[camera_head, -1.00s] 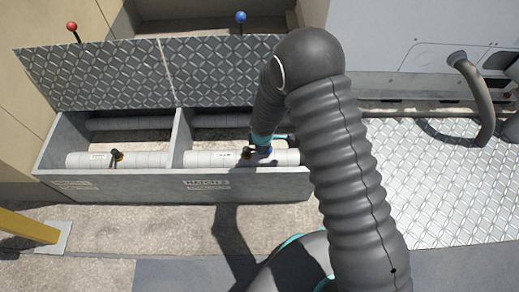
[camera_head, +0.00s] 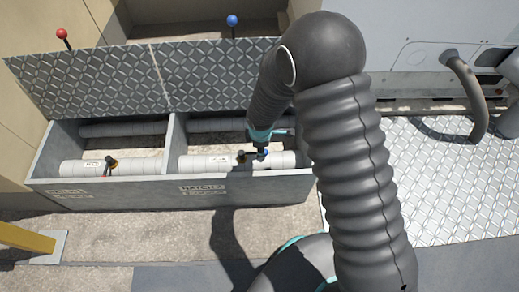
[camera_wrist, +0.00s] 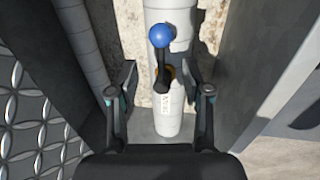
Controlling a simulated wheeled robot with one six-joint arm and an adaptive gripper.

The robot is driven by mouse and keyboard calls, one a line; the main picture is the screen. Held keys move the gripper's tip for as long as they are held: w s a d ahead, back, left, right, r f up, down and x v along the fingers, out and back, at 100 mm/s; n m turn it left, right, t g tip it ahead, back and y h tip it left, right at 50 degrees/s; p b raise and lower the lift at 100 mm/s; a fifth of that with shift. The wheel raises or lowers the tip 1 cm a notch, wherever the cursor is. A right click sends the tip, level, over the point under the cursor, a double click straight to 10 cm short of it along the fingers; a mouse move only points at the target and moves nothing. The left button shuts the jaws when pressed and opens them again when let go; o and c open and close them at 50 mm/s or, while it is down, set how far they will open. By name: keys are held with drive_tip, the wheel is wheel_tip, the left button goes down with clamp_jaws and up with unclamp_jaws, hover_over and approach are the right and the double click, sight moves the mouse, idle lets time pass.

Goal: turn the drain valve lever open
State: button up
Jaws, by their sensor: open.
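The drain lever (camera_wrist: 162,60) has a dark stem and a blue ball tip, on a white pipe (camera_wrist: 168,127) with a partly readable label. In the wrist view it runs along the pipe, its ball pointing to the top of the picture. My gripper (camera_wrist: 161,72) is open, one finger on each side of the pipe and lever, with no contact visible. In the head view the blue-tipped lever (camera_head: 263,155) lies in the right compartment just below my gripper (camera_head: 260,143). My arm covers the right end of that compartment.
The open grey box (camera_head: 110,186) has a middle divider (camera_head: 174,140) and a raised tread-plate lid (camera_head: 90,82) behind. The left compartment holds another pipe with a dark valve (camera_head: 110,162). Red (camera_head: 62,33) and blue (camera_head: 232,20) knobs rise behind the lid. Box walls flank my gripper closely.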

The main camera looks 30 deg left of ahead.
drive_tip(key=shift+s+d+r, duration=0.1)
drive_tip(key=shift+d+r, duration=0.05)
drive_tip(key=shift+r, duration=0.75)
drive_tip(key=shift+s+d+r, duration=0.1)
drive_tip(key=shift+d+r, duration=0.1)
drive_tip(key=shift+r, duration=0.7)
drive_tip(key=shift+s+d+r, duration=0.1)
drive_tip(key=shift+d+r, duration=0.05)
drive_tip(key=shift+r, duration=0.75)
